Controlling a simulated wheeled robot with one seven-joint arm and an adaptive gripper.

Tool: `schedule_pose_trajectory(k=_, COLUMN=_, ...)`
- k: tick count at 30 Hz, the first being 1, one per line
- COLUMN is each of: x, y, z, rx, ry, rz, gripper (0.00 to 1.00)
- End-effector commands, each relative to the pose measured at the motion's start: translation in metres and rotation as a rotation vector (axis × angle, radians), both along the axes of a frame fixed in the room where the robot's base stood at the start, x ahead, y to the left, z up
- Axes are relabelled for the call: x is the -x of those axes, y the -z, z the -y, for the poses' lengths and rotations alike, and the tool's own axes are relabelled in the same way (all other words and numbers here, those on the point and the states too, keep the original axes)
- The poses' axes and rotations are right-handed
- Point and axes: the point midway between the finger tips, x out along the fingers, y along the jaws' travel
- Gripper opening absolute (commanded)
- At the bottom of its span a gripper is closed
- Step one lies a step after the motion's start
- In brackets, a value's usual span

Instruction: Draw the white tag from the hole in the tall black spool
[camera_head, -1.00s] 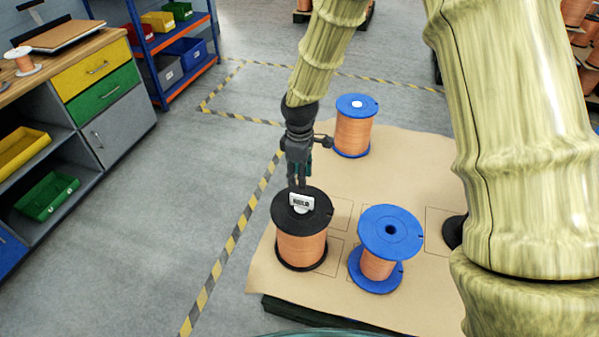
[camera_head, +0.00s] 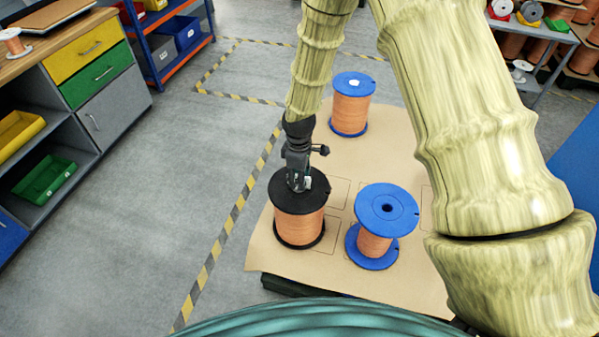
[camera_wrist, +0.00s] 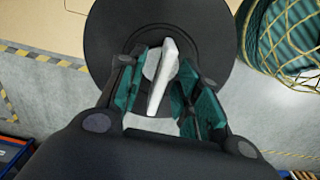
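The tall black spool (camera_head: 299,222) with copper-coloured winding stands upright on the brown sheet. My gripper (camera_head: 299,186) points down at its top flange. In the wrist view the white tag (camera_wrist: 161,76) stands up from the middle of the black flange (camera_wrist: 103,40). The fingers of my gripper (camera_wrist: 158,92) are apart, one on each side of the tag, with a gap visible at least on the right. The tag's lower end and the hole are hidden. In the head view only a small bit of white shows beside the fingers.
A blue spool (camera_head: 375,246) stands close on the right, and another blue spool (camera_head: 351,105) with a white spot on top stands behind. The brown sheet (camera_head: 400,150) has outlined rectangles. A drawer cabinet (camera_head: 95,85) is at the left; the floor between is clear.

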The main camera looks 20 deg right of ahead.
Motion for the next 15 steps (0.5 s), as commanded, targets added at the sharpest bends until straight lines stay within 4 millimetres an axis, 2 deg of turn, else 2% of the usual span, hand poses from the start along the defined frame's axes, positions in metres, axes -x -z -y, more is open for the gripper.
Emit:
schedule_pose_trajectory(k=8, x=-0.0003, y=0.0008, z=-0.0003, rx=0.0, ry=0.0, rz=0.0, gripper=0.34)
schedule_pose_trajectory(k=13, x=-0.0003, y=0.0007, z=-0.0003, rx=0.0, ry=0.0, rz=0.0, gripper=0.03)
schedule_pose_trajectory(k=15, x=-0.0003, y=0.0006, z=-0.0003, rx=0.0, ry=0.0, rz=0.0, gripper=0.0)
